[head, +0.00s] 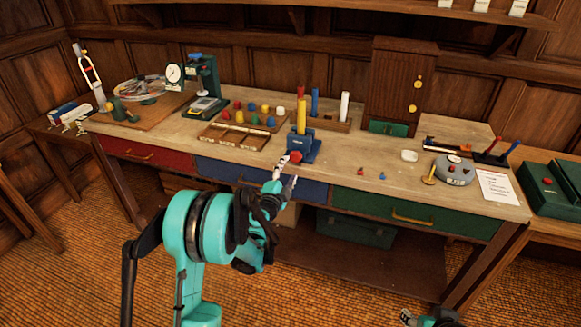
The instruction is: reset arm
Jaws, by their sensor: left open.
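My left gripper (285,184) is open and empty at the front edge of the wooden workbench (345,170), in front of the blue drawer (262,183). Its fingertips are just below and to the left of a blue block stand (304,147) that has a red round knob (295,157) at its front and an upright yellow cylinder (301,117) on it. I cannot tell whether the fingers touch anything. Only a small part of my right arm (430,318) shows at the bottom edge, and its fingertips are not clear.
A grey round device (454,170), a white dish (409,156) and a paper sheet (497,187) lie right. The floor in front is clear.

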